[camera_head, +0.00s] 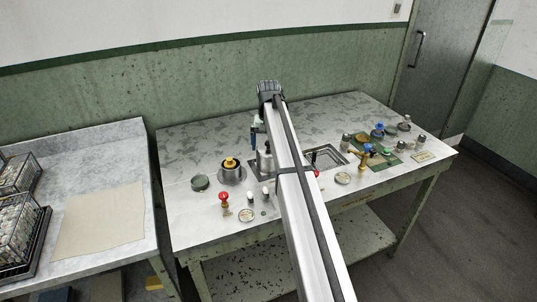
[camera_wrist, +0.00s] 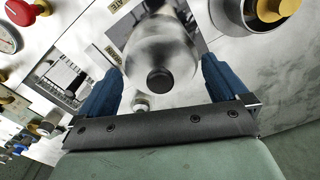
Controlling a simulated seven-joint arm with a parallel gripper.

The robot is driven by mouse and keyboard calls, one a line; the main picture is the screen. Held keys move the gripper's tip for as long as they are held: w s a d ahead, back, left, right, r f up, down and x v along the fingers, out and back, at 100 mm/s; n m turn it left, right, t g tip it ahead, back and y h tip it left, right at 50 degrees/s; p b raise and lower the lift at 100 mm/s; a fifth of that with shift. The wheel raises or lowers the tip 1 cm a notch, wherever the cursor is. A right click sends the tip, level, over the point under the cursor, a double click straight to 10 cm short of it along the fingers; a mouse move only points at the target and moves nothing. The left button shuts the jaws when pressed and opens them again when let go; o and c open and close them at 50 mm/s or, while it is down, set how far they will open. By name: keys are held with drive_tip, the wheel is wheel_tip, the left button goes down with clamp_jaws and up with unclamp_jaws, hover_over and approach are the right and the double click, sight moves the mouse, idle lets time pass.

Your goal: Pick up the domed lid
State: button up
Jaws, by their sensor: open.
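The domed lid (camera_wrist: 158,45) looks like a polished silver dome with a black knob, which faces the camera in the wrist view. In the head view a silver domed piece (camera_head: 264,161), seemingly the same lid, stands on the worktable just left of my arm. My gripper (camera_wrist: 162,70) is open, with one blue finger on each side of the lid. I cannot tell whether the fingers touch it. In the head view only a blue finger of my gripper (camera_head: 256,136) shows beside my arm, above and left of the lid. My arm hides part of the table.
A sunken basin (camera_head: 326,157) lies right of my arm, with several small fittings beyond. The table's back left is clear.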

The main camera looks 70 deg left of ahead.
drive_tip(key=c, duration=0.8)
drive_tip(key=shift+r, duration=0.5)
drive_tip(key=c, duration=0.8)
drive_tip(key=r, duration=0.8)
drive_tip(key=shift+s+a, duration=0.1)
drive_tip(key=shift+s, duration=0.15)
clamp_jaws()
drive_tip(key=s+r, duration=0.2)
drive_tip(key=s, duration=1.1)
drive_tip(key=shift+s+a, duration=0.35)
drive_tip(key=shift+s, duration=0.05)
